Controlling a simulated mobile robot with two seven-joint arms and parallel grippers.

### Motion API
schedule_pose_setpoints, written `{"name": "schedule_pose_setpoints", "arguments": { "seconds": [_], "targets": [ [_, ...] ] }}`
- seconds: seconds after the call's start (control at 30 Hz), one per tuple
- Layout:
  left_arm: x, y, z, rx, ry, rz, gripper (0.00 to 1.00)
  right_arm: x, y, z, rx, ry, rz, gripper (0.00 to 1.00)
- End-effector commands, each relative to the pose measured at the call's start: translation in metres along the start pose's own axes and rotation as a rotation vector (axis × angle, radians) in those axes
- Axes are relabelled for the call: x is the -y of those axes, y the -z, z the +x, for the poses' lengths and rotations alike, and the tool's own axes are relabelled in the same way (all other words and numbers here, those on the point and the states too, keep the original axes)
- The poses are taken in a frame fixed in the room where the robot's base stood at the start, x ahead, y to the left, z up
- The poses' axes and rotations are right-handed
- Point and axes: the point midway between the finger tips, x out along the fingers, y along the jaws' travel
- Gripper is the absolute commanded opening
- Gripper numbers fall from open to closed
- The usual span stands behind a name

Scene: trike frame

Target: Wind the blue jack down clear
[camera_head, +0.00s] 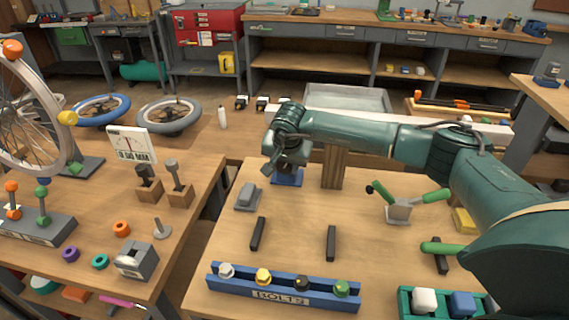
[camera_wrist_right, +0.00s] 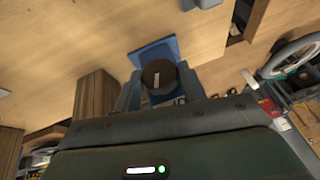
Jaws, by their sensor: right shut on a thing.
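The blue jack (camera_head: 287,179) stands on the right-hand table, mostly hidden under my right gripper (camera_head: 288,158); its blue base shows. In the right wrist view its blue plate (camera_wrist_right: 152,54) and a dark round knob (camera_wrist_right: 158,72) with a pale mark show. My right gripper (camera_wrist_right: 160,84) points down over the jack and is shut on the knob, one finger on each side. Whether the jack touches anything above it is hidden by the gripper. My left gripper is not in view.
A wooden post (camera_head: 334,168) stands just right of the jack, with a pale beam (camera_head: 400,124) behind my arm. A grey block (camera_head: 247,197) lies to the left. Dark bars (camera_head: 258,233) and a blue bolt rack (camera_head: 283,291) lie in front. A green-handled clamp (camera_head: 399,211) stands right.

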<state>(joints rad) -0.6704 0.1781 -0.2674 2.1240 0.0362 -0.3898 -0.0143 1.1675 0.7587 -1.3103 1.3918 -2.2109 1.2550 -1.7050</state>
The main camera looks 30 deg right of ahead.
Motion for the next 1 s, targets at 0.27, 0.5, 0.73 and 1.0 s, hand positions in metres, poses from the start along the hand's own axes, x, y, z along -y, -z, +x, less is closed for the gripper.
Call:
{"name": "schedule_pose_setpoints", "arguments": {
  "seconds": [0.27,0.5,0.73,1.0],
  "targets": [
    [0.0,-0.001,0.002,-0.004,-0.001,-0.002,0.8,-0.001,0.0,0.001,0.001,0.012,0.007,0.18],
    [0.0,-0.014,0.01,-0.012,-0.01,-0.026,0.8,-0.005,-0.001,0.005,0.009,0.104,0.048,0.18],
    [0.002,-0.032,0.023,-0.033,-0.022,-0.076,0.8,-0.009,-0.003,0.008,0.022,0.258,0.114,0.18],
    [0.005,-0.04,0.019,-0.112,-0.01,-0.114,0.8,-0.011,-0.002,0.009,0.036,0.431,0.188,0.18]
  ]
}}
